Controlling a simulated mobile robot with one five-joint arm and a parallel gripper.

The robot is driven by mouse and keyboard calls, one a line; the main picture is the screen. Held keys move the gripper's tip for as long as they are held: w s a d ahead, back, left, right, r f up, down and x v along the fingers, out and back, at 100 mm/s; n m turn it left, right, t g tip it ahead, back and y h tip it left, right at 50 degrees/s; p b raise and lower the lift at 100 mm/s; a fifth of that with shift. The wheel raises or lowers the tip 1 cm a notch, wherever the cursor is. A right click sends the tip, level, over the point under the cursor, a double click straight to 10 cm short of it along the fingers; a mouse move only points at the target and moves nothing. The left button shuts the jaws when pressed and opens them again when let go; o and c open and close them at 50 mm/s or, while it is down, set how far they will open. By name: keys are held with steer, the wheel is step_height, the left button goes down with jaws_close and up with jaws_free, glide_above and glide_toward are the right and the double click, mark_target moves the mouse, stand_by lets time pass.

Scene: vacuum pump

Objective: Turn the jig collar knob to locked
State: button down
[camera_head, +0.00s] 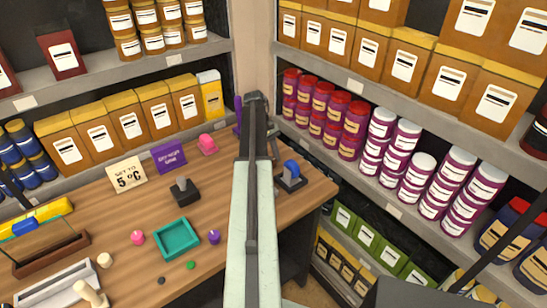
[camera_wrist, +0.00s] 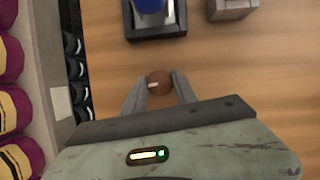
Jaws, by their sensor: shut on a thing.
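A small round brown knob (camera_wrist: 159,83) with a white pointer mark shows in the wrist view, low on the wooden bench; the mark points left. It appears to be the jig collar knob; no lock labels are readable. My gripper (camera_wrist: 160,88) has its two grey fingers on either side of the knob, shut on it. A blue part on a black base (camera_wrist: 157,30) stands just beyond the knob; the blue part also shows in the head view (camera_head: 291,168).
A grey block (camera_wrist: 232,8) stands beyond on the right in the wrist view. Shelves of cans (camera_head: 395,150) flank the bench on the right.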

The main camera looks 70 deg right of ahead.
steer(key=c, duration=1)
jaws_free()
steer(key=shift+w+d, duration=0.1)
steer(key=p+v, duration=0.7)
steer(key=shift+r, duration=0.35)
steer(key=shift+w, duration=0.1)
